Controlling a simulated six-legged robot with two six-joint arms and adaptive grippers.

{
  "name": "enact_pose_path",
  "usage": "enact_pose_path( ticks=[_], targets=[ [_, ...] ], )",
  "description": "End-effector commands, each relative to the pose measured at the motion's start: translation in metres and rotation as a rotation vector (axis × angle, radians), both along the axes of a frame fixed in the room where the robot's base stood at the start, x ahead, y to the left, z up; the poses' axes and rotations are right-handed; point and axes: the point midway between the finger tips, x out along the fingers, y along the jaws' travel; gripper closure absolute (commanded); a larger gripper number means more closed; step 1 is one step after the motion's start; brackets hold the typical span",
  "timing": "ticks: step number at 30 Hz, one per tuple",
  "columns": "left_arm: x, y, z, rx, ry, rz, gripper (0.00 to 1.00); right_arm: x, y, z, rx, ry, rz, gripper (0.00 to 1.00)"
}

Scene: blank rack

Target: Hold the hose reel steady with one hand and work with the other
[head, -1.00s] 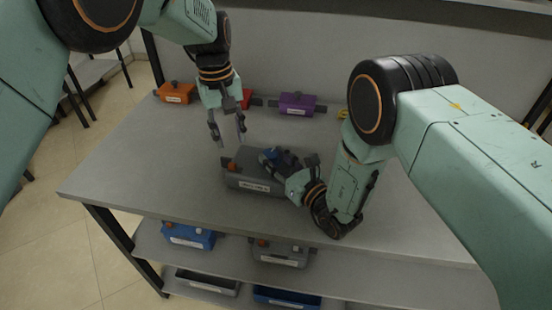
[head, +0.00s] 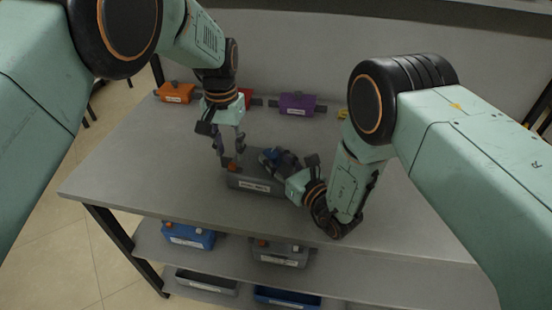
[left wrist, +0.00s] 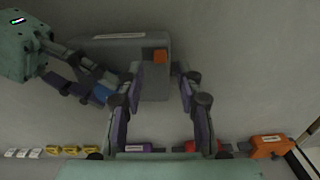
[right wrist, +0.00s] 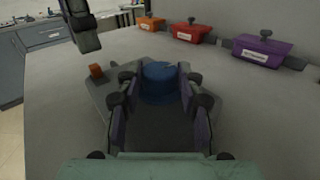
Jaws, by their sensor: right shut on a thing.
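The hose reel (head: 250,184) is a grey unit with a label on its front, standing on the bench; its grey body also shows in the left wrist view (left wrist: 120,50). It carries a blue round part (right wrist: 158,84) and a small orange block (right wrist: 96,71). My right gripper (head: 274,158) is shut on the blue round part, with a finger on each side in the right wrist view. My left gripper (head: 231,157) points down just above the orange block (left wrist: 160,56). Its fingers are apart, and nothing shows held between them. I cannot tell whether it touches the block.
Orange (head: 176,92), red (right wrist: 190,32) and purple (head: 298,104) units line the back of the bench. Blue (head: 190,235) and grey (head: 280,254) units stand on the shelf below, with trays lower down. The bench's left part is clear.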

Motion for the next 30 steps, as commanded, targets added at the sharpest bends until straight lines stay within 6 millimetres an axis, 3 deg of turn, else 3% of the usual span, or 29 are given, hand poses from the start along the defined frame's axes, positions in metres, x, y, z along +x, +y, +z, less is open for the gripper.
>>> enact_pose_path(
  ticks=[9,22,30],
  targets=[
    [0.000,0.000,-0.034,-0.001,0.000,0.001,0.64,0.000,0.000,0.000,0.001,0.000,0.000,1.00],
    [0.000,0.000,-0.041,-0.001,-0.001,0.001,0.64,0.000,0.000,0.000,0.001,0.000,0.000,1.00],
    [0.000,0.000,-0.041,-0.001,-0.001,0.001,0.85,0.000,0.000,0.000,0.001,0.000,0.000,1.00]
  ],
)
